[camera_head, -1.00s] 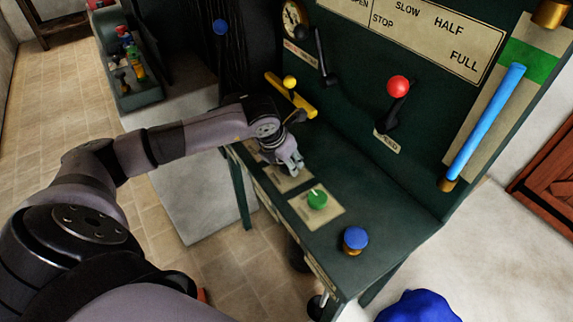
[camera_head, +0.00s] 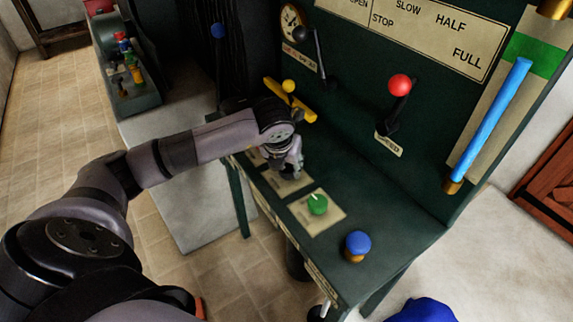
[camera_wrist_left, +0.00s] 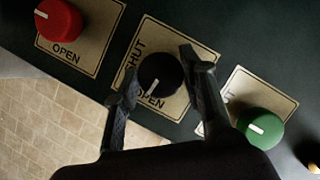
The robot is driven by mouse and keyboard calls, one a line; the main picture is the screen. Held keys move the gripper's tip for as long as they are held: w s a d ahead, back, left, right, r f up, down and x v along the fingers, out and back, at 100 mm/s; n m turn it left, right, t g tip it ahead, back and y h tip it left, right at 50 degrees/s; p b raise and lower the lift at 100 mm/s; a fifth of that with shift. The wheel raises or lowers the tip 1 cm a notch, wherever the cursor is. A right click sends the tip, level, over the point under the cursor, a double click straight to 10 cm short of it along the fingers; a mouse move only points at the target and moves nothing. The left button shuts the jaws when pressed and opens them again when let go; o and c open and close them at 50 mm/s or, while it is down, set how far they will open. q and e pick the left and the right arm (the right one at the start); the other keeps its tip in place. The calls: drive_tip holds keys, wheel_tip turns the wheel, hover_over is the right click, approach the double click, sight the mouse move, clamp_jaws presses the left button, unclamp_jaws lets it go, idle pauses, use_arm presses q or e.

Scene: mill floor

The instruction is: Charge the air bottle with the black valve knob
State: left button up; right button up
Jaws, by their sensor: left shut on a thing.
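The black valve knob (camera_wrist_left: 160,74) sits on a cream plate marked SHUT and OPEN in the left wrist view. Its white pointer line aims down-left, toward the word OPEN. My left gripper (camera_wrist_left: 160,95) has a finger on each side of the knob and is shut on it. In the head view the left gripper (camera_head: 291,166) points down over the desk and hides the knob. The air bottle cannot be made out. A gauge (camera_head: 292,22) is on the upright panel, too small to read. My right gripper is not in view.
A green knob (camera_head: 317,204) and a red knob (camera_wrist_left: 60,20) flank the black one. Yellow (camera_head: 289,88) and red-balled (camera_head: 399,87) levers stick out from the panel behind.

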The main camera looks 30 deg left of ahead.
use_arm(q)
drive_tip(key=o, duration=1.1)
drive_tip(key=shift+o, duration=0.2)
drive_tip(key=shift+r, duration=0.1)
drive_tip(key=v, duration=1.1)
drive_tip(key=shift+r, duration=0.4)
drive_tip(key=shift+s, duration=0.15)
